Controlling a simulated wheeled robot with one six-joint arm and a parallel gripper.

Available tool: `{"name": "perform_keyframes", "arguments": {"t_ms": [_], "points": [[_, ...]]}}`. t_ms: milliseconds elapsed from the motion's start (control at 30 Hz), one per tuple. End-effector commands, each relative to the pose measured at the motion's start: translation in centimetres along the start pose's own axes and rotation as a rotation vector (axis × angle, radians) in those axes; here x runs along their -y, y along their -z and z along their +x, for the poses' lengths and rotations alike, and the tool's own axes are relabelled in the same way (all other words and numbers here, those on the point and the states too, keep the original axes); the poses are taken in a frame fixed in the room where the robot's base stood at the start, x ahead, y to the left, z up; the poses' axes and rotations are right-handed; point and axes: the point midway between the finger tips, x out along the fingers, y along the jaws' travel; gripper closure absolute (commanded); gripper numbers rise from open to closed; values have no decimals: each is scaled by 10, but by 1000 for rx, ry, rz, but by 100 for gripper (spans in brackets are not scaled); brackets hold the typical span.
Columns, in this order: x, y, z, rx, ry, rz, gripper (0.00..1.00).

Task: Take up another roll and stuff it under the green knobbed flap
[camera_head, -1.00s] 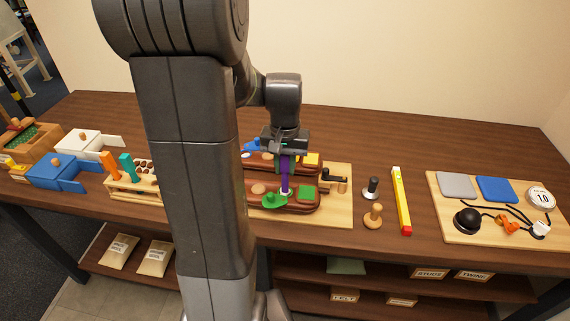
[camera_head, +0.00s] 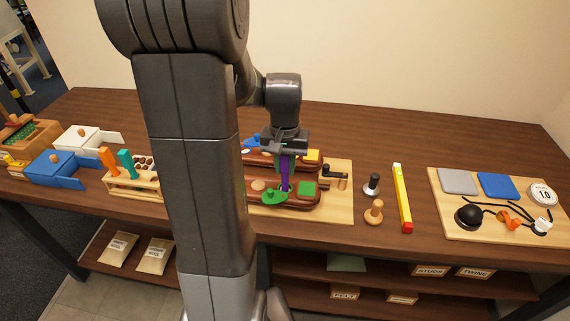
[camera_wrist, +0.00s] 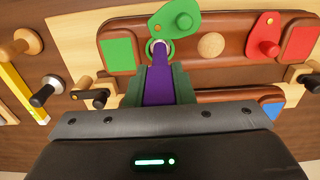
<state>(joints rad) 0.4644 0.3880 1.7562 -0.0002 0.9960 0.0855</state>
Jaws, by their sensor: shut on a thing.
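My gripper (camera_head: 284,152) is shut on a purple stick-like thing (camera_head: 285,172) and points it down at the brown padded saddle panel. In the wrist view the purple thing (camera_wrist: 159,85) runs between my finger pads to a small green-rimmed round opening (camera_wrist: 161,45); its far end is at or in that opening, and I cannot tell how deep. The green knobbed flap (camera_wrist: 176,19) is beside the opening, turned off it; it also shows in the head view (camera_head: 272,197). A red knobbed flap (camera_wrist: 265,37) sits further right. I cannot make out a loose roll.
A green square (camera_wrist: 118,55) and tan disc (camera_wrist: 212,45) lie on the panel. Black-and-wood clamps (camera_wrist: 90,94) stand at its edge. Right are knobbed tools (camera_head: 374,211) and a yellow-red bar (camera_head: 402,198). Left are a tool rack (camera_head: 133,185) and a blue box (camera_head: 56,168).

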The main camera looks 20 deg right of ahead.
Motion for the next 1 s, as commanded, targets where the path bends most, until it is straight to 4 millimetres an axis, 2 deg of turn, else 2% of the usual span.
{"name": "perform_keyframes", "arguments": {"t_ms": [533, 1000], "points": [[0, 0, 1, 2, 0, 0, 95], [0, 0, -32, 1, 0, 0, 95]]}}
